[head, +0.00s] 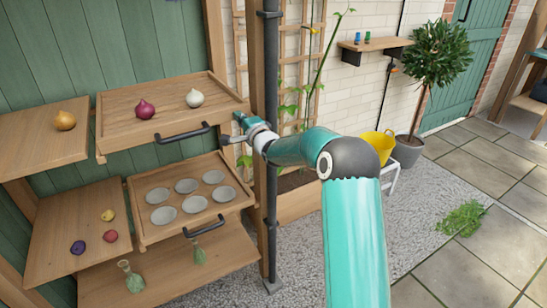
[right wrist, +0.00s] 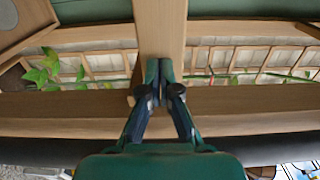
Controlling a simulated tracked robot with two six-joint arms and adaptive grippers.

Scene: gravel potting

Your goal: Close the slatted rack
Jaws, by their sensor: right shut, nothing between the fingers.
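A wooden pull-out rack (head: 125,98) with a black bar handle (head: 182,133) sticks out from the upper shelf level in the head view. A red onion and a white onion lie on it. Slats cannot be made out clearly. Below it, a second pull-out (head: 147,233) holds several round grey discs and has its own black handle (head: 204,226). It also sticks out. My right gripper (head: 236,126) is at the right front corner of the upper rack, near the post, apart from both handles. In the right wrist view its fingers (right wrist: 160,72) are together and empty. My left gripper is out of view.
A wooden post (head: 262,190) and dark pipe (head: 271,90) stand right beside my gripper. Side shelves hold a yellow onion (head: 64,121) and small vegetables. Glass vases (head: 131,278) stand on the bottom shelf. A yellow bucket (head: 377,143) and potted tree (head: 437,55) are at right.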

